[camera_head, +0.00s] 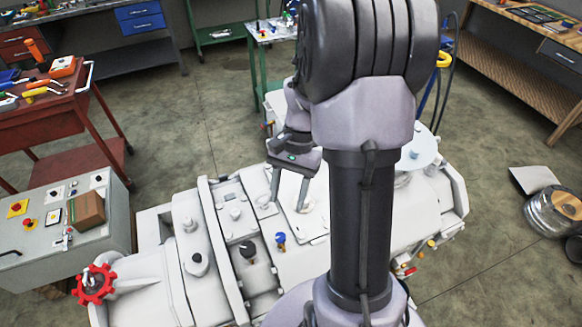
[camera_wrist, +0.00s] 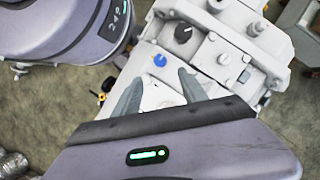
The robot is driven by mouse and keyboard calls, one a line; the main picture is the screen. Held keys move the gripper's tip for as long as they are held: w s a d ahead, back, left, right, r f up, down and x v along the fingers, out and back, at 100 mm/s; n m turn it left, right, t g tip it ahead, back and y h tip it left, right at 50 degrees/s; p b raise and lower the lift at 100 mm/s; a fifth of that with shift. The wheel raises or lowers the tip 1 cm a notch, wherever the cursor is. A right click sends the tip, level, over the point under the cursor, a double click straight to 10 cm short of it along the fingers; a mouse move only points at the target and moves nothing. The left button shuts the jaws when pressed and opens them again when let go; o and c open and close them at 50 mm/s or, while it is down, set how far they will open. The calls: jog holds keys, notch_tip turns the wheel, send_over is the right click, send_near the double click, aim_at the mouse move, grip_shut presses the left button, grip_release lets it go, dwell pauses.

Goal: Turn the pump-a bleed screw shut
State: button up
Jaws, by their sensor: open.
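A large white pump machine (camera_head: 180,285) lies across the floor with several small knobs and screws on top. A blue knob (camera_head: 281,239) and a black knob (camera_head: 247,250) stand near its middle; the wrist view shows the blue knob (camera_wrist: 160,59) and black knob (camera_wrist: 183,34) too. Grey screw heads (camera_head: 236,214) sit farther left. I cannot tell which one is the pump-a bleed screw. My gripper (camera_head: 289,205) is open and empty above the machine's top, behind the blue knob. In the wrist view, its fingers (camera_wrist: 158,88) point toward the blue knob, with a gap between.
A red handwheel (camera_head: 94,285) is at the machine's near left end. A grey control box (camera_head: 35,235) with buttons stands at left, near a red tool cart (camera_head: 60,115). A metal canister (camera_head: 553,212) is on the floor at right. The floor behind the machine is mostly clear.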

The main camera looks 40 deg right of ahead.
jog(key=p+v, duration=0.1)
jog(key=v, duration=0.6)
jog(key=shift+p, duration=0.35)
jog(key=shift+f, duration=0.1)
jog(key=s+a+r+n+t+h+b, duration=0.1)
jog(key=s+a+n+t+b, duration=0.3)
jog(key=a, duration=0.6)
jog(key=s+a+r+n+t+b, duration=0.3)
jog(key=s+a+n+b, duration=0.1)
jog(key=a, duration=0.5)
jog(key=shift+s+a+t+h+b, duration=0.4)
jog(key=shift+s+b, duration=0.05)
jog(key=shift+s, duration=0.05)
jog(key=shift+r, duration=0.1)
